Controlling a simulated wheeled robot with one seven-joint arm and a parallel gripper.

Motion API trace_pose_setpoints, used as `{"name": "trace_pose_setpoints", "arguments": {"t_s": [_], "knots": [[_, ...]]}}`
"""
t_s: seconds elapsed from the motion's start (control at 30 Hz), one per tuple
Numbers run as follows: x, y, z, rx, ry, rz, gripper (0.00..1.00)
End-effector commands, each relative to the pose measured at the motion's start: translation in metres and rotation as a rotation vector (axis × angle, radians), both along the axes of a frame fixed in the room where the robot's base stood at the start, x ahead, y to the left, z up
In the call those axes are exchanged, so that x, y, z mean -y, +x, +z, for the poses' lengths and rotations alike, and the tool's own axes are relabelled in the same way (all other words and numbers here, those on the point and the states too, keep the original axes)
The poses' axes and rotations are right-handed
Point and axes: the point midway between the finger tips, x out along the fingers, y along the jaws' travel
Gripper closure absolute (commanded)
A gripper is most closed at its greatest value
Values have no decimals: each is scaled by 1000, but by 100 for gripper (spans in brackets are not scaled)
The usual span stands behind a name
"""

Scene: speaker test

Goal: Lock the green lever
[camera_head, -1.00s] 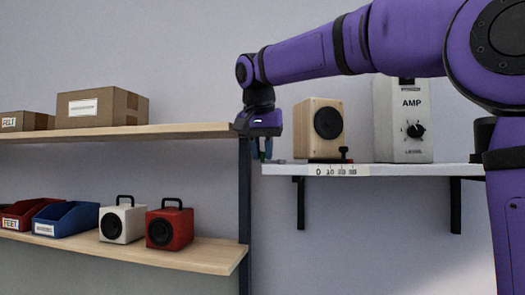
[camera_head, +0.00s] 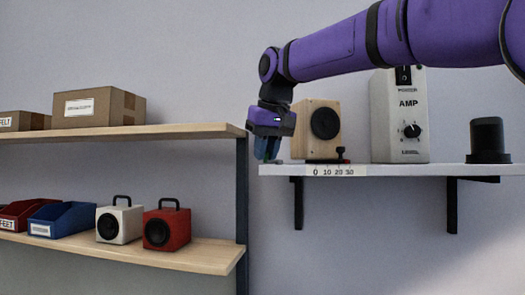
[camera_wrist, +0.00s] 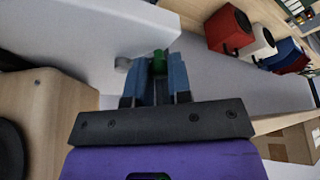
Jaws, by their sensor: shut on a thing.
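The green lever (camera_wrist: 159,62) shows in the wrist view between the tips of my blue fingers, at the edge of the white shelf. My gripper (camera_wrist: 159,77) is shut on it. In the head view my gripper (camera_head: 267,154) points down at the left end of the white shelf (camera_head: 420,171), and its fingers largely hide the lever there. The wooden speaker (camera_head: 316,132) stands on the shelf just right of my gripper.
A white amp (camera_head: 398,117) and a black cylinder (camera_head: 487,140) stand further right on the shelf. A scale strip (camera_head: 336,171) marks its front edge. The wooden shelves at left hold boxes (camera_head: 98,107), bins (camera_head: 62,220), a white speaker (camera_head: 119,223) and a red speaker (camera_head: 166,228).

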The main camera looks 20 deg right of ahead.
Motion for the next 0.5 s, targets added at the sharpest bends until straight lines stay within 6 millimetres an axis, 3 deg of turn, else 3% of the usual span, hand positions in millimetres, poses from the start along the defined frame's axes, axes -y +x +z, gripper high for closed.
{"name": "trace_pose_setpoints", "arguments": {"t_s": [0.5], "knots": [[12, -16, 1, 1, 1, 438, 100]]}}
